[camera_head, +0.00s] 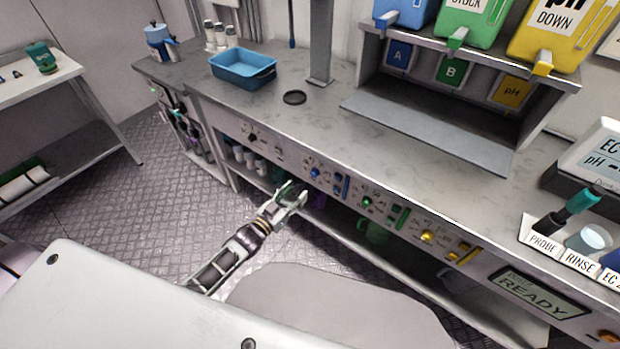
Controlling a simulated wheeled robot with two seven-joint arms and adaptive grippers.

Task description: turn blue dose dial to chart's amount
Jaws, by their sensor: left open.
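The blue dose dial (315,173) is a small round knob on the bench's front panel, with small markings around it that are too small to read. A blue bar (341,186) is just to its right. My left gripper (294,196) is open and empty, in front of and below the panel, a little left of the blue dial. I cannot tell whether it touches the panel. A green dial (367,203) and a yellow dial (427,237) are further right. No dose chart is readable here. My right gripper is not in view.
Blue, green and yellow jugs stand on a shelf (427,127) above the bench (330,124). A blue tub (243,68) sits at the back left. A display reading READY (537,293) is at the lower right. Cups and a green jug (376,231) are under the panel.

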